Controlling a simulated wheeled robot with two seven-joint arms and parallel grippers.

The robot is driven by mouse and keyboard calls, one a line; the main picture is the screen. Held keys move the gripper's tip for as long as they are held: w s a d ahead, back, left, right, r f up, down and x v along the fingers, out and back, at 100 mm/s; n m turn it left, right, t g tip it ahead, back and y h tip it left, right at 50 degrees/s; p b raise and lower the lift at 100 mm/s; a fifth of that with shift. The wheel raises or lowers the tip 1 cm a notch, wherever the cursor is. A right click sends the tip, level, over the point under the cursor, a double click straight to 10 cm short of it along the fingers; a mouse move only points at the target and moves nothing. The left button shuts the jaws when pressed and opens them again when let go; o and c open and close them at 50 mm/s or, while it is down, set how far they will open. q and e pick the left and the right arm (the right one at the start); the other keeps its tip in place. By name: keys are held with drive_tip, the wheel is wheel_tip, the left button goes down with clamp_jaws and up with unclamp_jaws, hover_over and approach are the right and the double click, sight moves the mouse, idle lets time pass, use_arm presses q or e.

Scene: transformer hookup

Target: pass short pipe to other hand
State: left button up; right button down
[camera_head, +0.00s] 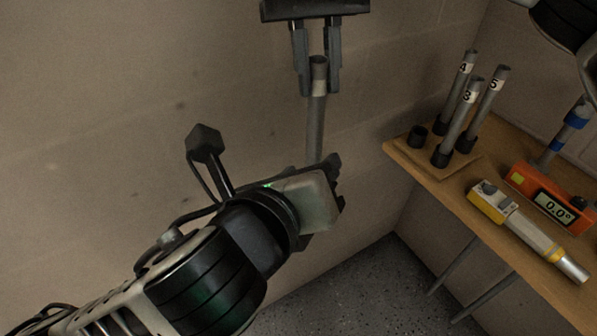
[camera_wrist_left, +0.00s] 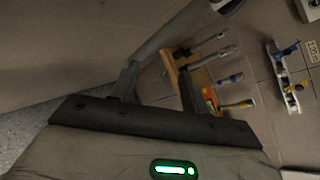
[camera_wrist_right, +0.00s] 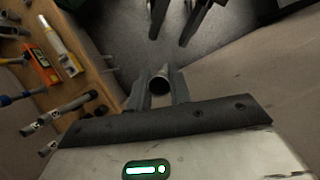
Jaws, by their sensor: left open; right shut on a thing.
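The short grey pipe (camera_head: 316,120) hangs nearly upright in the head view, in front of the wall. My right gripper (camera_head: 318,88) points down from above and is shut on its top end, which also shows between the fingers in the right wrist view (camera_wrist_right: 160,84). My left gripper (camera_head: 335,180) is at the pipe's lower end, which is hidden behind it or meets it. In the left wrist view its fingers (camera_wrist_left: 158,78) are open, and the pipe (camera_wrist_left: 180,32) slants down toward the left finger's tip. Whether it lies between the fingers I cannot tell.
A wooden table (camera_head: 412,165) stands at the right. It holds a rack with upright pipes marked 4 (camera_head: 465,68), 3 (camera_head: 470,97) and 5 (camera_head: 494,84), an empty dark socket (camera_head: 418,135), an orange level (camera_head: 545,195) and a yellow-grey tool (camera_head: 522,225). Bare wall lies behind the grippers.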

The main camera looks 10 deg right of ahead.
sight(316, 151)
use_arm(q)
drive_tip(key=w+d+f+m, duration=0.1)
drive_tip(key=w, duration=0.2)
drive_tip(key=w+d+f+m+y, duration=0.1)
drive_tip(key=w+m, duration=0.1)
drive_tip(key=w, duration=0.1)
drive_tip(key=w+d+f+m, duration=0.1)
drive_tip(key=w+m, duration=0.1)
drive_tip(key=w, duration=0.1)
drive_tip(key=shift+d+f+t, duration=0.25)
drive_tip(key=shift+f+t, duration=0.15)
drive_tip(key=shift+c, duration=0.4)
clamp_jaws()
drive_tip(key=shift+s, duration=0.1)
use_arm(e)
drive_tip(key=c, duration=1.2)
unclamp_jaws()
drive_tip(key=shift+r, duration=0.1)
